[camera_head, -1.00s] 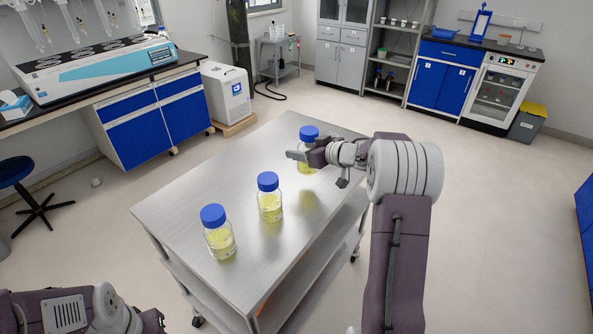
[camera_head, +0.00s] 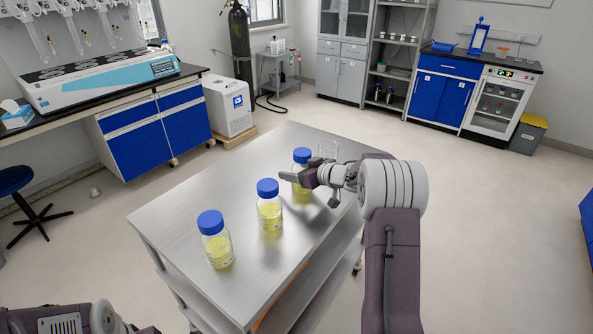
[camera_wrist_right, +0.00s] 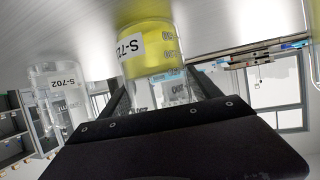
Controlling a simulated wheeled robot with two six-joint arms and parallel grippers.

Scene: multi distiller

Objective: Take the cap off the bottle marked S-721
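Three bottles with blue caps and yellow liquid are at the steel cart: a near one (camera_head: 216,245), a middle one (camera_head: 270,211) and a far one (camera_head: 302,188). All are capped. My right gripper (camera_head: 290,173) is shut on the far bottle just below its cap (camera_head: 302,155). In the right wrist view this bottle (camera_wrist_right: 152,60) is between the two fingers, its label starting "S-72"; the last character is unclear. It is upright, low over or on the cart; contact is unclear. The other two labels are unreadable. My left arm shows at the bottom left, its gripper out of view.
A clear glass vessel (camera_head: 328,148) stands behind my right gripper; the right wrist view shows a clear vessel marked S-702 (camera_wrist_right: 62,110). The cart top (camera_head: 185,195) is bare around the bottles. A bench with a distiller (camera_head: 100,80) is at the left.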

